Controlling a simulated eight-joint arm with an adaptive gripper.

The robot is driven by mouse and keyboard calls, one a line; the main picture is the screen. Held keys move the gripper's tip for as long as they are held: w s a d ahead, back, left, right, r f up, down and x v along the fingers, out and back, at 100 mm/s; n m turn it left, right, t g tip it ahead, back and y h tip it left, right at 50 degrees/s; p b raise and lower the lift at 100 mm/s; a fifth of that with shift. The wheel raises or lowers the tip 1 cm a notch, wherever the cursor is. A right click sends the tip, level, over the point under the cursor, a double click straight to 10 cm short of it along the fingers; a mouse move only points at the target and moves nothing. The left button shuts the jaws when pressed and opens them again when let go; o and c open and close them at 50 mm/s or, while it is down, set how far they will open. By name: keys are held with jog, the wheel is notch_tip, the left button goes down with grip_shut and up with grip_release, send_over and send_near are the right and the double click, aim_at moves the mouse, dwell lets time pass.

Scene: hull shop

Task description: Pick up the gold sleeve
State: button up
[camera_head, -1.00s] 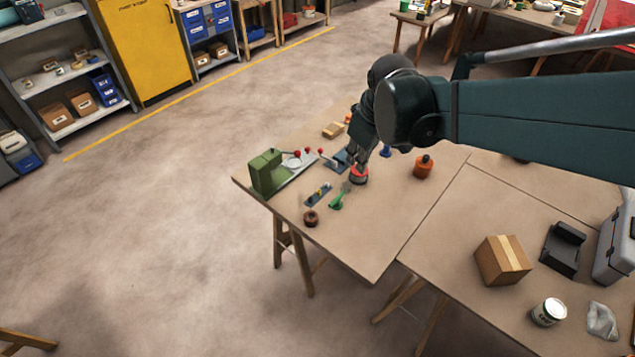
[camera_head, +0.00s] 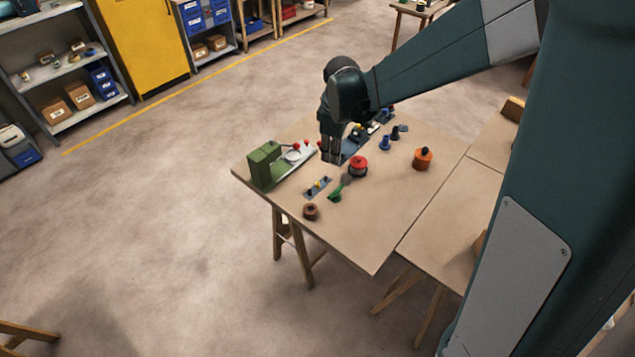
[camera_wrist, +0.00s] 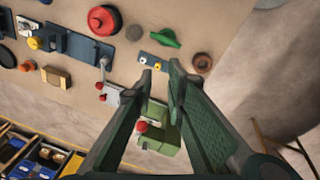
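My gripper (camera_wrist: 161,66) is open, with nothing between its fingers in the wrist view. In the head view my gripper (camera_head: 332,158) hangs over the table left of the red-topped round part. Below the fingertips, a small blue plate (camera_wrist: 152,64) carries small yellow and pale parts; it also shows in the head view (camera_head: 318,188). A yellow part (camera_wrist: 34,43) sits by a blue fixture (camera_wrist: 75,42) at upper left in the wrist view. I cannot tell which small yellow part is the gold sleeve.
A green block-shaped machine (camera_head: 264,166) with red knobs stands at the table's left edge. The red-topped part (camera_head: 358,166), a green-handled tool (camera_head: 337,192), a brown ring (camera_head: 310,212) and an orange pot (camera_head: 422,158) lie nearby. The table's front is clear.

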aim_at(318, 184)
jog(key=w+a+f+n, duration=0.1)
jog(key=f, duration=0.3)
jog(key=w+a+f+n+g, duration=0.1)
jog(key=w+a+f, duration=0.1)
jog(key=f, duration=0.1)
jog(key=w+a+f+n, duration=0.1)
jog(key=w+f, duration=0.1)
jog(key=f, duration=0.2)
jog(key=shift+a+f+n+g, duration=0.15)
jog(key=shift+f+n+g, duration=0.15)
jog(key=shift+f+n, duration=0.1)
jog(key=shift+f, duration=1.25)
jog(key=shift+f, duration=0.15)
jog(key=shift+w+f+b, duration=0.1)
jog(key=shift+f+b, duration=0.2)
jog(key=shift+f, duration=2.15)
jog(key=c, duration=0.4)
